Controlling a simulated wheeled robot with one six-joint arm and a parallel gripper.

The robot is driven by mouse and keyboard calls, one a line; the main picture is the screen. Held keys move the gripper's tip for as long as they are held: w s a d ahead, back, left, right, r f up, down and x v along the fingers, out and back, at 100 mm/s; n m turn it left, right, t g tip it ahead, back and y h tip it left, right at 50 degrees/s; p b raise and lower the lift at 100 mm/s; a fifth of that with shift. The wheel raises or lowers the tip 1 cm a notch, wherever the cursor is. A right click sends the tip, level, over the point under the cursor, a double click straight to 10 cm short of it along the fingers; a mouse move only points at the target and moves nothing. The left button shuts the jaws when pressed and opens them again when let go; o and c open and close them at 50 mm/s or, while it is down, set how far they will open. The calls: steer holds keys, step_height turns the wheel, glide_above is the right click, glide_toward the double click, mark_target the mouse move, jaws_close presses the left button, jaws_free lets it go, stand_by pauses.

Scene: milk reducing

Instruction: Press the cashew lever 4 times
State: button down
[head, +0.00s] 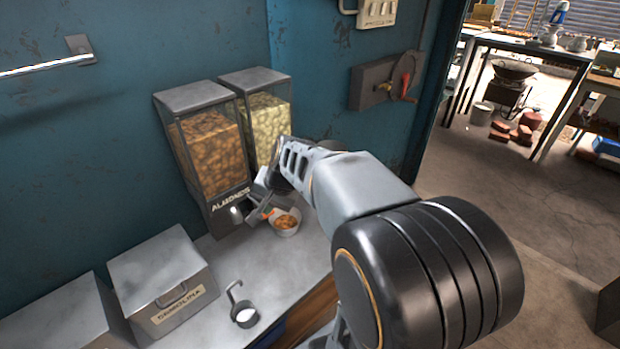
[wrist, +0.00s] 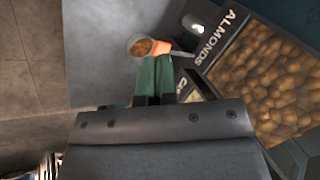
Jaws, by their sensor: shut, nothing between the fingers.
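The cashew dispenser (head: 268,118), a clear bin of pale nuts with a grey lid, stands at the right of the almond dispenser (head: 210,150). In the wrist view its label (wrist: 188,93) is mostly covered by my gripper, with only the first letters showing. I cannot clearly make out the cashew lever; my gripper and arm cover the dispenser's lower front. My gripper (head: 266,213) is low in front of the dispensers, just above a small white bowl (head: 286,229) holding brown-orange nuts. The green fingers (wrist: 153,78) are shut and empty. An orange piece (wrist: 155,47) shows at their tips; contact is unclear.
The almond lever's pale knob (head: 236,212) is close at the left of my gripper. A semolina box (head: 165,285) and a small ladle or cup (head: 244,314) are on the counter (head: 215,262). A switch box (head: 375,84) is on the wall at the right.

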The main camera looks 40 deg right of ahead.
steer(key=w+d+m+t+p, duration=0.1)
steer(key=w+d+m, duration=0.2)
steer(key=d, duration=0.4)
steer(key=w+d+m+t+p, duration=0.1)
steer(key=w+d+m, duration=0.3)
steer(key=d+m, duration=0.2)
steer(key=w+d+r+m+t+p, duration=0.1)
steer(key=w+d+m+t, duration=0.1)
steer(key=w+d+m, duration=0.2)
steer(key=d+m, duration=0.1)
steer(key=d, duration=0.2)
steer(key=shift+w+d+y, duration=0.2)
steer(key=shift+d+y, duration=0.1)
steer(key=shift+d, duration=0.05)
steer(key=shift+f, duration=0.1)
step_height(320, 180, down, 9)
steer(key=b, duration=0.6)
steer(key=shift+r+b, duration=0.2)
steer(key=shift+b, duration=0.15)
steer(key=shift+f, duration=0.15)
steer(key=shift+f+b, duration=0.3)
steer(key=shift+b, duration=0.1)
